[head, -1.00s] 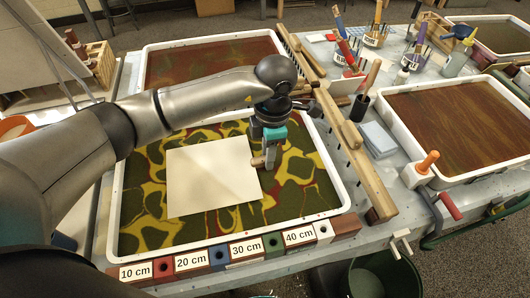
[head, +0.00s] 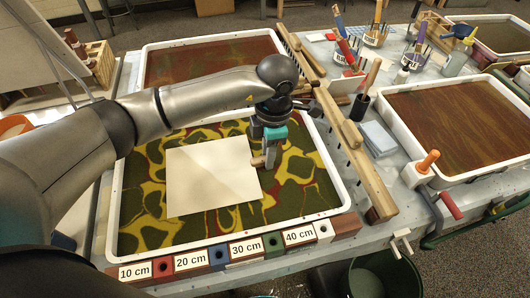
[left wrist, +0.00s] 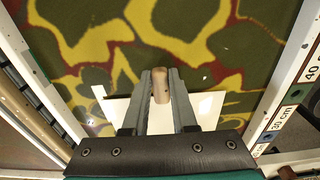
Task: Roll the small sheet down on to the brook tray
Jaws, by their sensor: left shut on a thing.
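The small cream sheet (head: 210,180) lies flat over the near tray (head: 112,222), which has a white rim and an olive, yellow and red marbled bath. No name shows on this tray. My left gripper (head: 268,160) is at the sheet's right edge, low over the bath. It is shut on a short wooden grip (left wrist: 161,88), which also shows in the head view (head: 257,162). Part of the white sheet (left wrist: 205,108) shows around the fingers in the left wrist view. I cannot tell whether all the sheet touches the bath. My right gripper is not in view.
A ruler rail (head: 232,253) with coloured blocks runs along the near tray's front. A wooden rail (head: 372,190) stands to its right. A red-brown tray (head: 215,62) lies behind, another (head: 455,125) at the right. Brush pots (head: 375,38) stand at the back right.

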